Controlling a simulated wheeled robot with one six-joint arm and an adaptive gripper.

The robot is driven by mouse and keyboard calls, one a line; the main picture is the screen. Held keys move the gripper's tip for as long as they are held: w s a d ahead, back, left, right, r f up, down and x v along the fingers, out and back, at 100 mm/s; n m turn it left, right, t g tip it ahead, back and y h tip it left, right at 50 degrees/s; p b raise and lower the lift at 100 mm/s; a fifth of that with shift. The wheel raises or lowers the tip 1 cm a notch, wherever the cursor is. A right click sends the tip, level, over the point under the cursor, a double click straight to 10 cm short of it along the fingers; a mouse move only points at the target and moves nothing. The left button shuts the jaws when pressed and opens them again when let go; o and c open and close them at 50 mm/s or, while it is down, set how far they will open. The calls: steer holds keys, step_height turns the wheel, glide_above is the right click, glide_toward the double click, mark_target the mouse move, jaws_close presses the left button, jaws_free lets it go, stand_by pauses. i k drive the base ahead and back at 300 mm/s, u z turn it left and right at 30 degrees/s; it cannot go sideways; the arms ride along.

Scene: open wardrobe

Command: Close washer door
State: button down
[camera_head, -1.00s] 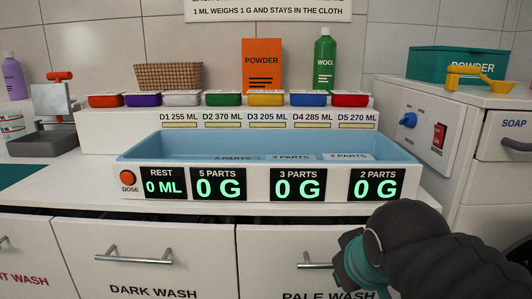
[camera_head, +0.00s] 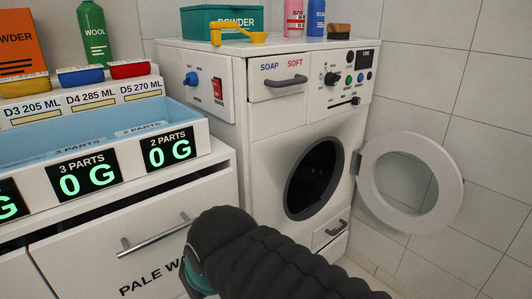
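The washer (camera_head: 262,129) is a white front-loader standing right of the counter. Its round door (camera_head: 445,162), a white ring with a clear middle, is swung wide open to the right on a hinge at the opening's right edge. The dark drum opening (camera_head: 313,178) is uncovered and its inside is too dark to make out. My dark, ribbed arm crosses the bottom of the view, below and left of the door and apart from it. Only a teal piece of my arm's end shows at the bottom; my gripper's fingers are not in view.
A teal powder box (camera_head: 222,20), yellow scoop (camera_head: 240,36), bottles and a brush (camera_head: 339,31) stand on the washer. The counter with a blue tray (camera_head: 100,139) is at left. A tiled wall is behind the door.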

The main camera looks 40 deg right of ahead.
mark_target(451, 183)
steer(key=k, duration=1.3)
steer(key=z, duration=0.6)
steer(key=i, duration=0.45)
steer(key=z, duration=0.75)
steer(key=i, duration=0.5)
steer(key=z, duration=0.05)
